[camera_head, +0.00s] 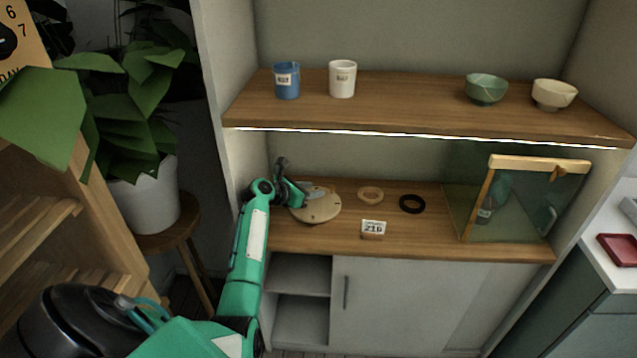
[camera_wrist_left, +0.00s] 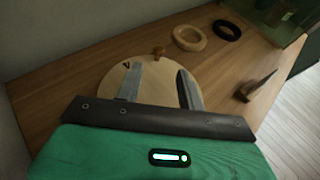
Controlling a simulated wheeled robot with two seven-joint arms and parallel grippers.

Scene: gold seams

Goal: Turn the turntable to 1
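The turntable (camera_head: 322,212) is a round pale wooden disc on the lower shelf; it also shows in the left wrist view (camera_wrist_left: 156,94). A small wooden knob (camera_wrist_left: 157,51) stands near its far rim in the wrist view. A dark mark (camera_wrist_left: 126,65) lies beside one finger; I cannot read it surely. My left gripper (camera_head: 303,196) is over the disc's left part in the head view. Its two fingers are apart with nothing between them, and the knob lies beyond the fingertips. I cannot tell whether the fingers touch the disc. My right gripper is not in view.
A wooden ring (camera_head: 370,195), a black ring (camera_head: 412,204) and a number card reading 216 (camera_head: 373,228) lie right of the turntable. A glass case (camera_head: 470,207) stands further right. Cups and bowls stand on the upper shelf (camera_head: 420,112) overhead. The cabinet side wall is close at left.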

